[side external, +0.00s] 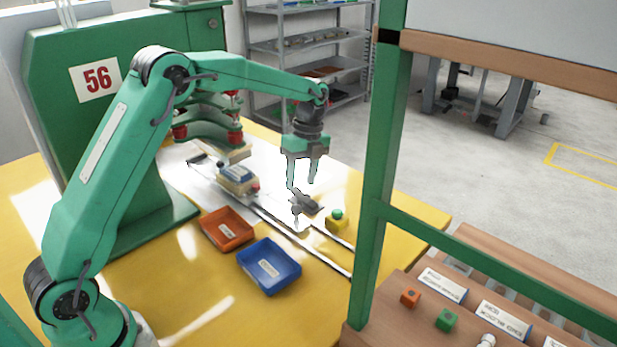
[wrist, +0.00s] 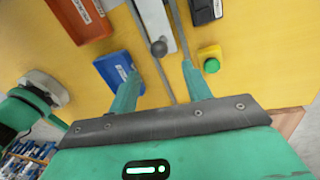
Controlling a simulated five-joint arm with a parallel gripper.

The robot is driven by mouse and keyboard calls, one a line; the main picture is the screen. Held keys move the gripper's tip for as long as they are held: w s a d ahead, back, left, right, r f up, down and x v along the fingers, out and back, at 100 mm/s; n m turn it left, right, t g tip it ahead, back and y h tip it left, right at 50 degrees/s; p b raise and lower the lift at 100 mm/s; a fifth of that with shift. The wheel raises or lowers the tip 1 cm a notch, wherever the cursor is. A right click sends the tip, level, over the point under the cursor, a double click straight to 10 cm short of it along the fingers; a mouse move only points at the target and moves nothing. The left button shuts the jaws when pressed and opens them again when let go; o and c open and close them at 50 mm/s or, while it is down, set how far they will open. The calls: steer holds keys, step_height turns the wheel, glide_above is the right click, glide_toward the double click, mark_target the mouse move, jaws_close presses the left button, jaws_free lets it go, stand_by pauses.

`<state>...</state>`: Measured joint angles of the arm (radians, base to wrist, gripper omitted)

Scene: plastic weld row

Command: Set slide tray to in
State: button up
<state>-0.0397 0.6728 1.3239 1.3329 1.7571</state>
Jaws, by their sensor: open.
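The slide tray (wrist: 155,15) is a pale plate between two rails, with a dark round knob (wrist: 158,47) at its near end in the wrist view. In the side external view the knob (side external: 297,211) stands on the rail track below my gripper (side external: 302,184). My gripper is open and empty, pointing down above the knob area. In the wrist view its fingers (wrist: 160,69) spread on either side of the track, with the knob seen between and a little beyond the tips. Glare hides much of the tray's surface in the side view.
An orange bin (side external: 227,230) and a blue bin (side external: 269,266) lie beside the rails. A yellow box with a green button (side external: 337,217) stands on the other side. A green machine (side external: 120,100) with red-knobbed parts stands over the rails' far end. A green post (side external: 378,190) is in front.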

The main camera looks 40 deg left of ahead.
mark_target(297, 205)
steer(key=shift+d+m, duration=0.1)
steer(key=shift+m, duration=0.2)
steer(key=shift+f, duration=0.1)
steer(key=shift+s+a+f, duration=0.1)
steer(key=shift+s+f, duration=0.15)
steer(key=shift+f, duration=1)
steer(key=shift+s+a+f, duration=0.1)
steer(key=shift+s+f, duration=0.15)
steer(key=shift+f, duration=1)
steer(key=shift+s+f, duration=0.25)
steer(key=shift+f, duration=1)
jaws_close()
steer(key=shift+a, duration=0.1)
